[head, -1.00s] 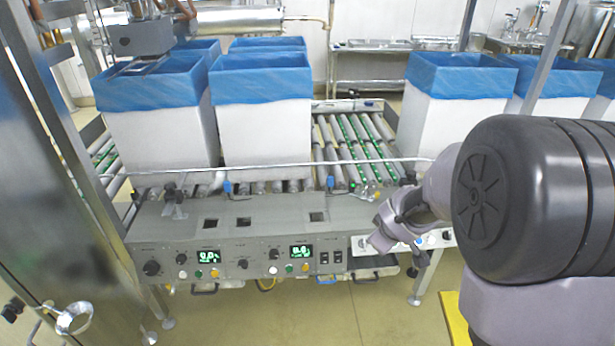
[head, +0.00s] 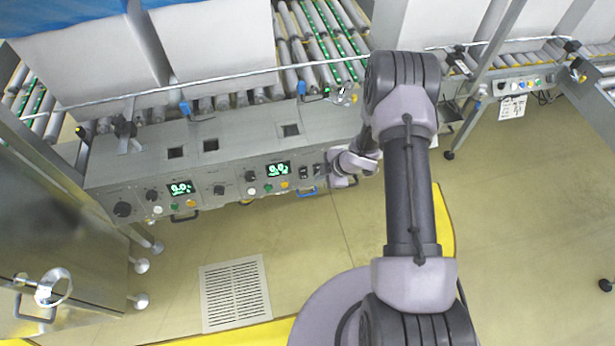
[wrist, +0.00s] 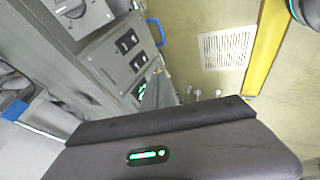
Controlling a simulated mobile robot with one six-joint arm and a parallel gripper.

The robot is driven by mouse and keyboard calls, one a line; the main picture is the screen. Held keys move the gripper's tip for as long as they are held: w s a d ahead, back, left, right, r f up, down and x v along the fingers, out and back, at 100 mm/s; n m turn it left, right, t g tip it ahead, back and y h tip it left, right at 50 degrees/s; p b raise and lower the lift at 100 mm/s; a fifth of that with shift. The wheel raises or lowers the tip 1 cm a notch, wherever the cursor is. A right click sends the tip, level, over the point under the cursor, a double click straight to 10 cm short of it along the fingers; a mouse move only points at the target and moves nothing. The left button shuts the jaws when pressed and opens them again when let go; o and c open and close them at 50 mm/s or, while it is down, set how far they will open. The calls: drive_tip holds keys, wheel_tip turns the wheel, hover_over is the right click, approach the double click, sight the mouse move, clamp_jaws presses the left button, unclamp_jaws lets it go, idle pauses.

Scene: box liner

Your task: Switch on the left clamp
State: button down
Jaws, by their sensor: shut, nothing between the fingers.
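The grey control panel (head: 235,190) runs along the front of the conveyor. Two black switches sit side by side on it, the left one (head: 303,172) and the right one (head: 319,170). They also show in the wrist view, as one switch (wrist: 127,41) and another (wrist: 138,62). Their labels are too small to read, so I cannot tell which is the left clamp's. My gripper (head: 346,181) is just right of the switches in the head view. In the wrist view its grey fingers (wrist: 158,92) are shut and empty near the switch plate; contact cannot be told.
The panel also carries displays (head: 180,188), knobs (head: 122,209) and coloured buttons. A blue handle (head: 307,192) hangs under the switches. White boxes (head: 210,40) stand on the rollers behind a metal rail (head: 235,78). The floor in front, with a grate (head: 235,292), is clear.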

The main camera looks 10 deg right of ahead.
drive_tip(key=b, duration=0.4)
approach(302, 177)
wheel_tip(302, 177, down, 4)
drive_tip(key=s+a, duration=0.1)
drive_tip(key=s, duration=0.1)
drive_tip(key=w, duration=0.1)
drive_tip(key=w+f, duration=0.1)
drive_tip(key=w+b, duration=0.1)
drive_tip(key=shift+w+a+f, duration=0.3)
drive_tip(key=shift+f, duration=0.1)
drive_tip(key=shift+w+f, duration=0.15)
drive_tip(key=shift+r+p, duration=0.8)
drive_tip(key=shift+r, duration=0.05)
